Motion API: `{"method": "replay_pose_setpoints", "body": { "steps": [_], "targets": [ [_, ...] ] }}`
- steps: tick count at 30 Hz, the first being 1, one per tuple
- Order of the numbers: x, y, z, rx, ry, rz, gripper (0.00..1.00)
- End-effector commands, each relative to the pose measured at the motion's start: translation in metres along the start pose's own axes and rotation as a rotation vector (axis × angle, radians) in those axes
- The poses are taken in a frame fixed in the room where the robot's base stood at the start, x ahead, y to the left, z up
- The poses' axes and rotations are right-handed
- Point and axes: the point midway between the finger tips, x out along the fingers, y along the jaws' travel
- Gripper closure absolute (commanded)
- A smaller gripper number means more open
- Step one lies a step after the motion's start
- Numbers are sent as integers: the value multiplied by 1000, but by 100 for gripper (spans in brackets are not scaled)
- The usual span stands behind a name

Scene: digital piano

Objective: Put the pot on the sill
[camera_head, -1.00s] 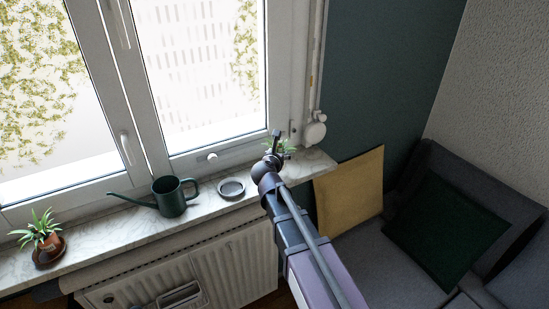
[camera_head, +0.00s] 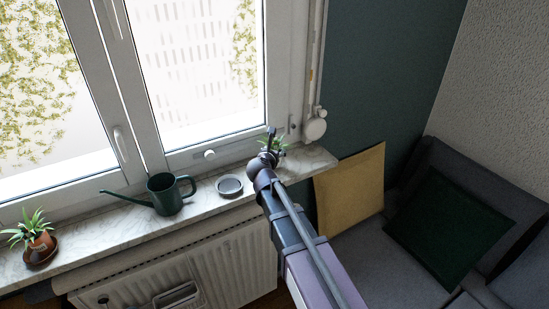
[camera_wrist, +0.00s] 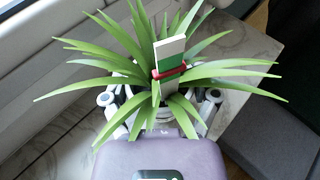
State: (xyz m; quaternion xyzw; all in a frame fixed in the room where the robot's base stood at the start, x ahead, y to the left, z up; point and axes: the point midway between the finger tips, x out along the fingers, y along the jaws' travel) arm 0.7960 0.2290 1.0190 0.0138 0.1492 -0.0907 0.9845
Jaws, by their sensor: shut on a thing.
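The held pot carries a plant with long green leaves (camera_wrist: 110,75) and a green, white and red label (camera_wrist: 168,60) in the wrist view. The pot itself is mostly hidden behind leaves and gripper; a pale part shows between the fingers. My gripper (camera_wrist: 160,100) is shut on it, one finger on each side. In the head view my gripper (camera_head: 270,150) is at the right end of the marble sill (camera_head: 315,160), with some leaves (camera_head: 281,142) showing behind it. I cannot tell whether the pot touches the sill.
On the sill, a grey dish (camera_head: 229,186) lies left of my gripper, then a dark green watering can (camera_head: 166,194). The window is behind, the radiator (camera_head: 225,265) below, and a yellow cushion (camera_head: 350,190) right.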

Motion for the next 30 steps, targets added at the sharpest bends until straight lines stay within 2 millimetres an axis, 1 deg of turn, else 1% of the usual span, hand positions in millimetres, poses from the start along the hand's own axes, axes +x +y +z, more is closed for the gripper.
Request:
{"method": "replay_pose_setpoints", "body": {
  "steps": [1,6,18,23,24,25,26,30],
  "targets": [
    [2,0,-8,-1,0,1,84],
    [4,1,-16,-1,0,1,84],
    [4,2,-16,-1,0,2,84],
    [5,2,-20,-1,0,2,84],
    [5,2,-19,-1,0,2,14],
    [5,2,-19,-1,0,2,5],
    [5,2,-19,-1,0,3,0],
    [5,2,-19,-1,0,3,0]
  ]
}}
